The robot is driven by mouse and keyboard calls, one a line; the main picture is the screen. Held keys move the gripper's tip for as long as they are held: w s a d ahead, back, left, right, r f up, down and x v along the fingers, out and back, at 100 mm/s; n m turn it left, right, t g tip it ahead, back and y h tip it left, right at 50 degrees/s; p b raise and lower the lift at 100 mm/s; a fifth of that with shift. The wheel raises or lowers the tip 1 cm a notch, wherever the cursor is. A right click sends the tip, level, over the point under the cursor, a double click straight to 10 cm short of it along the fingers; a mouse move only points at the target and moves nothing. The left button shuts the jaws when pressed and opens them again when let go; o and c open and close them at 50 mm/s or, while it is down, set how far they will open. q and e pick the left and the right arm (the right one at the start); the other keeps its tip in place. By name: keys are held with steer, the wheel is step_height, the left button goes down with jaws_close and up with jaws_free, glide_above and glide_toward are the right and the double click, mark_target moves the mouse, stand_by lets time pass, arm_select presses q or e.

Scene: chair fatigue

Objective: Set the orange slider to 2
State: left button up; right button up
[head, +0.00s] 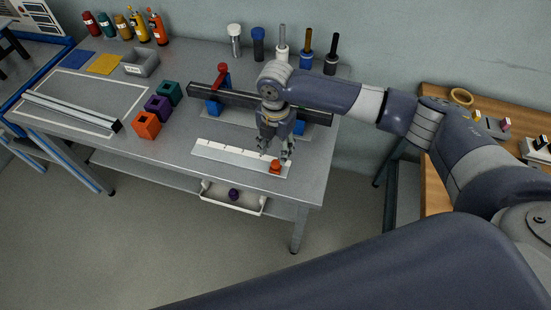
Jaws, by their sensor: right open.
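The orange slider (275,167) sits near the right end of a long white scale plate (225,154) at the front right of the grey table. The plate has tick marks along it, but its numbers are too small to read. My right gripper (275,154) is open, pointing down just above and behind the slider, close to the plate. I cannot tell whether a finger touches the slider. My left gripper is not in view.
A black rail with blue supports and a red handle (221,72) stands behind the plate. Orange (146,125), purple and teal cubes lie to the left. An open drawer (218,193) juts out below the front edge. Several bottles and tools line the back.

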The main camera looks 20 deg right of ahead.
mark_target(275, 163)
step_height(275, 163, down, 7)
steer(key=shift+r+p, duration=0.2)
steer(key=shift+p, duration=0.25)
jaws_close()
